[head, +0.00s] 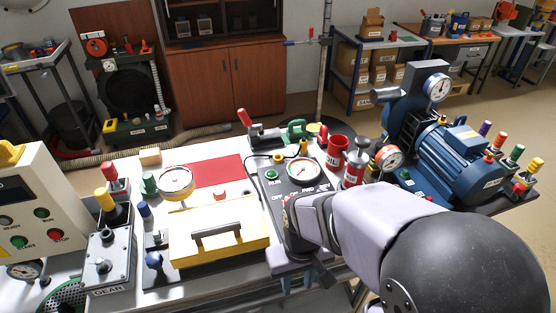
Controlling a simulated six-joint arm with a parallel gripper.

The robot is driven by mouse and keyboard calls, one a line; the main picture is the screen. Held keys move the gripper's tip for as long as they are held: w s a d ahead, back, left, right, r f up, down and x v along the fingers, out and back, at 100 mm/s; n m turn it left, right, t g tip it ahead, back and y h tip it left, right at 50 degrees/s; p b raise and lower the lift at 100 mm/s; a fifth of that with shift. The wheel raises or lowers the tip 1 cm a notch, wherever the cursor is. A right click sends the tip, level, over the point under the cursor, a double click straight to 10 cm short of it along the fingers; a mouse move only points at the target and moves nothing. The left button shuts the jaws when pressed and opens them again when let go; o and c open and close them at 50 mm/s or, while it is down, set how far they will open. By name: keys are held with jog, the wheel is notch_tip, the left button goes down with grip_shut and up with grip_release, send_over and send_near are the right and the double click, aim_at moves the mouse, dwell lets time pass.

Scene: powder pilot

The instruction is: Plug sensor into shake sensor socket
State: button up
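My gripper (298,218) is at the front edge of the table, low over the dark control box (283,180) with a gauge and a green RUN button.
A red mat (205,176) lies flat behind. A red mug (336,150) and a red-and-white can (353,170) stand between gripper and machine.

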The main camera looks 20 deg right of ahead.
jog(key=shift+o, duration=0.6)
dwell(0.4)
